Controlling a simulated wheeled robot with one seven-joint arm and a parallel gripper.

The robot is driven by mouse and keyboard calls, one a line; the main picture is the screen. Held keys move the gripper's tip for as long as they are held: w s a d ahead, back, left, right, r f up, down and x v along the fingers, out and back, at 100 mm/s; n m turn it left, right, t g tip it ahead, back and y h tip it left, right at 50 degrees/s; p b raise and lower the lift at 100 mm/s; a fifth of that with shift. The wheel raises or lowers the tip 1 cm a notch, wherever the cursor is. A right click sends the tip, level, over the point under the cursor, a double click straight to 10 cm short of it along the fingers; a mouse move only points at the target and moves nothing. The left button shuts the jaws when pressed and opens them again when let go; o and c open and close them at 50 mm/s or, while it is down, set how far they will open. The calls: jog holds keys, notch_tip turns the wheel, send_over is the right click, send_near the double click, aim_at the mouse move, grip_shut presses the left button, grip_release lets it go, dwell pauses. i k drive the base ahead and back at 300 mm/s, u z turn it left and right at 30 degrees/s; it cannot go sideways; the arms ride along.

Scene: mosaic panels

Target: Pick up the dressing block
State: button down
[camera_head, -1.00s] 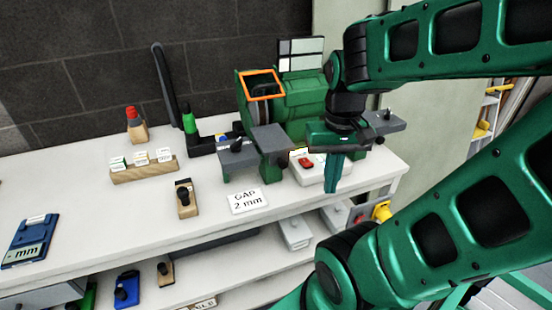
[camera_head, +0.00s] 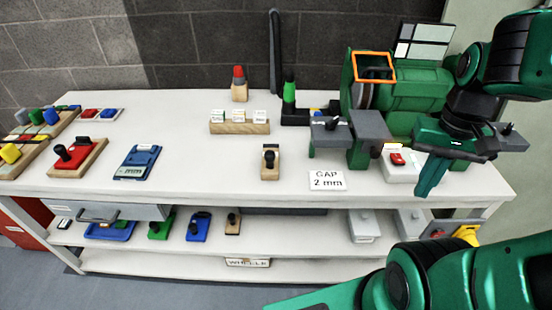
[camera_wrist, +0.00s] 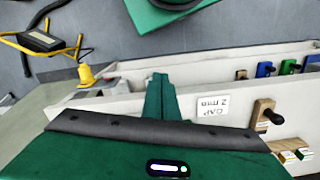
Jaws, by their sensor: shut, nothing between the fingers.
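A wooden block with a black knob (camera_head: 270,163) stands on the bench top, left of the "GAP 2 mm" card; it looks like the dressing block, though no label on it can be read. It also shows at the right of the wrist view (camera_wrist: 263,114). My gripper (camera_head: 431,178) is shut and empty. It points down in front of the green bench grinder (camera_head: 415,88), well to the right of the block and apart from it. In the wrist view my closed fingers (camera_wrist: 159,98) reach over the bench's front edge.
The "GAP 2 mm" card (camera_head: 326,180) lies between block and gripper. A grey tool rest (camera_head: 368,125) juts from the grinder. A wooden holder (camera_head: 240,127) with white tags stands behind the block. Similar knobbed blocks (camera_head: 198,226) sit on the lower shelf. Bench room left of the block is clear.

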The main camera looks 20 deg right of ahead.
aim_at(270, 167)
jog(key=u, duration=1.5)
jog(key=k, duration=1.2)
jog(key=z, duration=0.9)
jog(key=i, duration=1)
jog(key=u, duration=0.05)
